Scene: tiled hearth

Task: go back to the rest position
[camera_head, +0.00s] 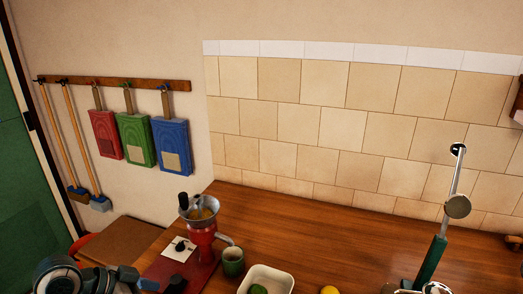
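Part of my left arm (75,278) shows at the bottom left, dark grey with a round joint. Its outer end reaches right along the bottom edge, in front of the wooden counter, and is cut off by the frame. I cannot make out its fingers or whether they are open or shut, nor whether anything is held. My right arm and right gripper are not in view.
A red grinder (203,243) with a metal hopper stands on the wooden counter (330,246). Beside it are a green mug (233,262) and a white dish (268,279). A tall green-and-metal stand (433,256) rises at right. The counter's back middle is clear.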

